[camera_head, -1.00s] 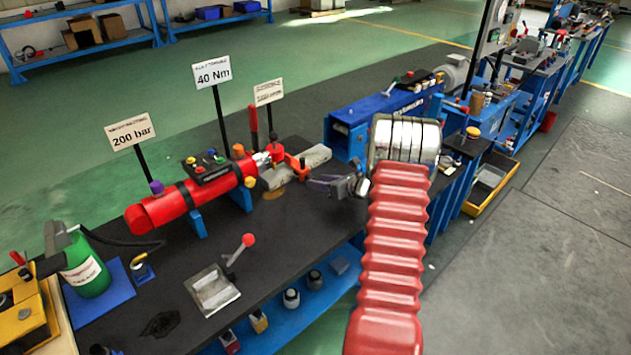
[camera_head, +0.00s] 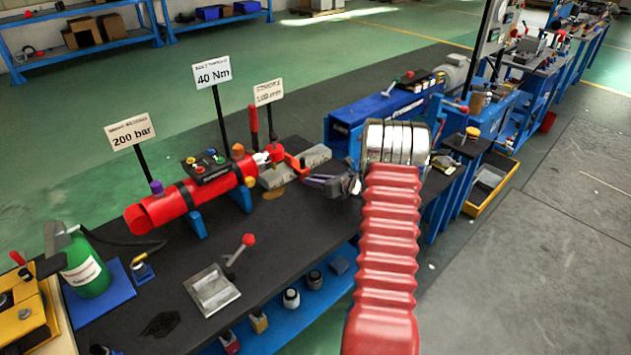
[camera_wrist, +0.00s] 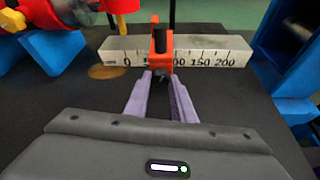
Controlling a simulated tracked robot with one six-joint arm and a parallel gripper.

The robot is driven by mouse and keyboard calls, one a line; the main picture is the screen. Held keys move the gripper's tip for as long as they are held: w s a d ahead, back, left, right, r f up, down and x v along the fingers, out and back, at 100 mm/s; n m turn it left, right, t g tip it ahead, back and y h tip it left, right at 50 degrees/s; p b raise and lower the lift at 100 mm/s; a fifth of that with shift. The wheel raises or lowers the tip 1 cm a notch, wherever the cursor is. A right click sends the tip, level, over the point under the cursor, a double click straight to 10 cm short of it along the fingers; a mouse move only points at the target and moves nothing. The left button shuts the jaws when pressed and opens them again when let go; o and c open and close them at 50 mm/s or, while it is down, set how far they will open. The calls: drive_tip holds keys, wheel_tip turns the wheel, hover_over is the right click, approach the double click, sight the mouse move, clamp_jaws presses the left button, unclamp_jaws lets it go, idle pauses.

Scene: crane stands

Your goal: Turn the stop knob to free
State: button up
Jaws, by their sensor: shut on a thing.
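The orange stop (camera_wrist: 160,42) sits across a grey scale bar (camera_wrist: 210,52) marked 0 to 200, near the 100 region, which it covers. A small dark knob (camera_wrist: 159,73) shows low on the stop's near side, mostly hidden between my fingertips. My gripper (camera_wrist: 159,78) has its two purple fingers shut on this knob. In the head view the stop (camera_head: 295,162) and the bar (camera_head: 316,155) lie at the bench's far end, with my gripper (camera_head: 309,181) right in front of them. I cannot read the knob's setting.
A red cylinder (camera_head: 165,212) on blue supports lies left of the bar, with signs behind it. A blue machine (camera_head: 375,112) stands behind my arm. A red-knobbed lever on a metal plate (camera_head: 212,290) and a green bottle (camera_head: 85,265) are on the near bench. Black bench between is clear.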

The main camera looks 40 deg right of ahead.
clamp_jaws()
drive_tip(key=shift+a+n+h, duration=0.2)
drive_tip(key=shift+n+h, duration=0.9)
drive_tip(key=shift+n, duration=0.4)
drive_tip(key=o, duration=0.8)
unclamp_jaws()
